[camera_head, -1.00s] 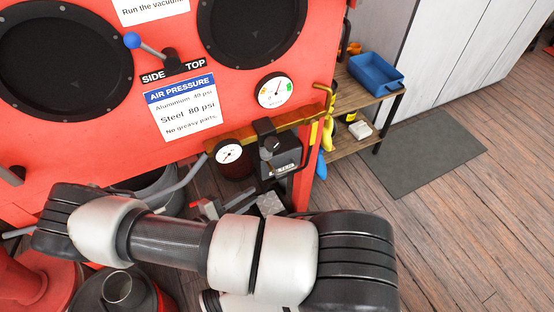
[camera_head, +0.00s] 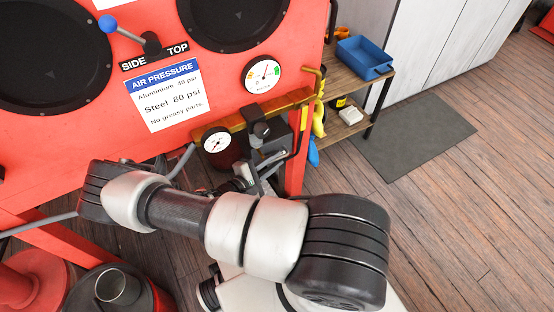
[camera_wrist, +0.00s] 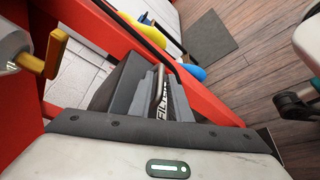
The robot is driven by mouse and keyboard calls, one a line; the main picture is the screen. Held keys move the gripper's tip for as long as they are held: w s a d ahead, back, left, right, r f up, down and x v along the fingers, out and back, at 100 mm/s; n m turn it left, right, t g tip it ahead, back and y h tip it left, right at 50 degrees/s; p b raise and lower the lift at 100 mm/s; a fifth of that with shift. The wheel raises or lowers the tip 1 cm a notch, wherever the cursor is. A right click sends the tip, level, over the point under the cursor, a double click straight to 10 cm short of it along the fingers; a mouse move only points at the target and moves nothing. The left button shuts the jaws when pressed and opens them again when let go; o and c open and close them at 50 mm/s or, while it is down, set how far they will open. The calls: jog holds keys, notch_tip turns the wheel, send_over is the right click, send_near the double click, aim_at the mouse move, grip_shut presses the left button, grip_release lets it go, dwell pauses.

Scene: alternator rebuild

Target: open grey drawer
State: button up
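A dark grey box-shaped unit (camera_wrist: 123,84) lies just ahead of my gripper in the wrist view. It also shows under the brass pipe in the head view (camera_head: 277,136), partly hidden by my gripper. A label ending in "FILTER" and a thin rod-like bar show between my fingers. My gripper (camera_wrist: 162,88) is close up against the unit, its two grey fingers on either side of the bar with a narrow gap. I cannot tell whether they touch the bar. My gripper also shows in the head view (camera_head: 262,168). I cannot make out a separate grey drawer front.
A red cabinet (camera_head: 215,75) with a pressure gauge (camera_head: 264,74) stands over the unit. A red post (camera_wrist: 200,88) runs close beside my gripper. A wooden shelf (camera_head: 345,86) with a blue bin (camera_head: 364,57) is at the right. The floor around the grey mat (camera_head: 415,140) is clear.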

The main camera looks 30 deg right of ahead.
jog(key=shift+x, duration=0.8)
grip_shut()
jog(key=shift+s+a, duration=0.1)
